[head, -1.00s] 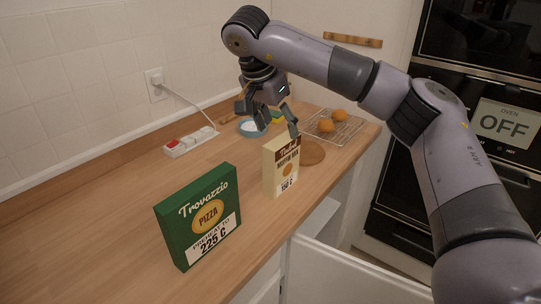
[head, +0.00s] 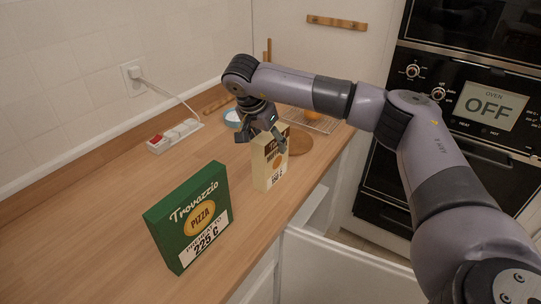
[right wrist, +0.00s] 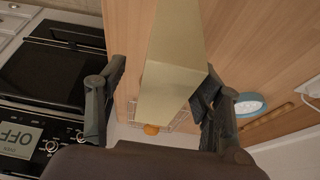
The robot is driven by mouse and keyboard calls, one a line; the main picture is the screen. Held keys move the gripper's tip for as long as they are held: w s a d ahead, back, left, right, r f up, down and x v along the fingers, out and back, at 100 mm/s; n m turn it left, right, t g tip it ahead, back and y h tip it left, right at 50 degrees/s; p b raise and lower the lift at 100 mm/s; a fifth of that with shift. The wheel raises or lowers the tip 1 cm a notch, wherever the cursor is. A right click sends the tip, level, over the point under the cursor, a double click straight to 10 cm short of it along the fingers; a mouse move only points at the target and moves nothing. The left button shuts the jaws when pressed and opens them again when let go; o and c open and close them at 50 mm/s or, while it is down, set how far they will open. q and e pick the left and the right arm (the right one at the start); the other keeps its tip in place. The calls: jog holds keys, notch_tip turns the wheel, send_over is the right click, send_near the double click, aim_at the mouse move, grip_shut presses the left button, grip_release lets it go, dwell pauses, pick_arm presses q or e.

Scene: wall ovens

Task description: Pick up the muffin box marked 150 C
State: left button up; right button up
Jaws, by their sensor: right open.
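The cream muffin box (head: 268,168) marked 150 C stands upright on the wooden counter, near its front edge. My right gripper (head: 265,140) is open at the top of the box and partly hides its upper front. In the right wrist view the box (right wrist: 172,75) lies between the two open fingers (right wrist: 155,108), nearer the right finger, with a gap on the left side. I cannot tell whether the right finger touches it. My left gripper is not in view.
A green pizza box (head: 190,218) marked 225 C stands nearer on the counter. Behind are a round wooden board (head: 299,143), a wire rack (head: 318,122), a blue bowl (head: 232,117) and a power strip (head: 174,136). The wall oven (head: 470,100) reads OFF.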

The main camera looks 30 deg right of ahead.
jog(key=shift+w+d+f+p, duration=0.1)
jog(key=shift+d+f+p, duration=0.2)
jog(key=shift+f+p, duration=0.25)
jog(key=x, duration=0.2)
jog(key=p+x, duration=0.1)
jog(key=shift+w+f, duration=0.3)
jog(key=shift+f, duration=0.15)
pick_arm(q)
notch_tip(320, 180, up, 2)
pick_arm(e)
jog(key=shift+c, duration=0.5)
grip_shut()
